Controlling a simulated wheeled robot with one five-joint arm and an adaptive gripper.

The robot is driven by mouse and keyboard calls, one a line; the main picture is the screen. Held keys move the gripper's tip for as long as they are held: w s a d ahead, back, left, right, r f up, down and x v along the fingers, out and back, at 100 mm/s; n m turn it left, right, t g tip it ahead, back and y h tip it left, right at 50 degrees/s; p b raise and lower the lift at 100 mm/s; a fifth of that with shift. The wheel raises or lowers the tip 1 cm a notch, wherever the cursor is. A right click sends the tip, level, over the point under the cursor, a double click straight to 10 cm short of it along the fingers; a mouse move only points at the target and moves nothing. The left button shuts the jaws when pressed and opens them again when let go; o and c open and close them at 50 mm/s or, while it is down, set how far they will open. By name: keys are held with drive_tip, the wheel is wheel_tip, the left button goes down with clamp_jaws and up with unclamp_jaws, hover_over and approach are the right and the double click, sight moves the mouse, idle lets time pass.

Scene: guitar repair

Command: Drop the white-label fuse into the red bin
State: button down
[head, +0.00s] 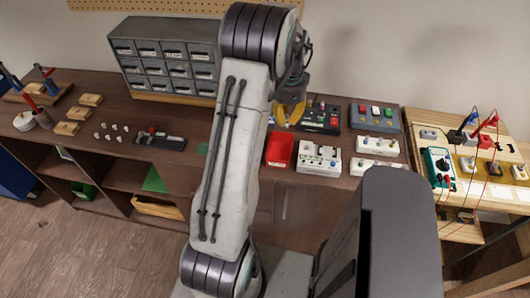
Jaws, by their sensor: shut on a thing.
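The red bin (280,150) is a small open tray on the brown workbench, just right of my forearm. Its left edge is close against the arm in the picture. My gripper (289,105) hangs at the end of the arm, dark and pointing down, and shows just above and behind the bin in the picture. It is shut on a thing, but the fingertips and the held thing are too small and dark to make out. I cannot make out the white-label fuse or its label anywhere in view.
White switch boxes (319,158) stand right of the bin. A dark panel with coloured buttons (322,118) and a grey one (375,117) are behind. A grey drawer cabinet (168,58) stands at the back left. A wooden table (508,197) with wired devices is right.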

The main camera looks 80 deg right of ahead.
wheel_tip(320, 180, down, 6)
drive_tip(key=d+b, duration=0.1)
drive_tip(key=b, duration=0.3)
drive_tip(key=shift+s, duration=0.15)
idle(0.3)
drive_tip(key=c, duration=1.3)
unclamp_jaws()
drive_tip(key=shift+o, duration=0.2)
wheel_tip(320, 180, up, 12)
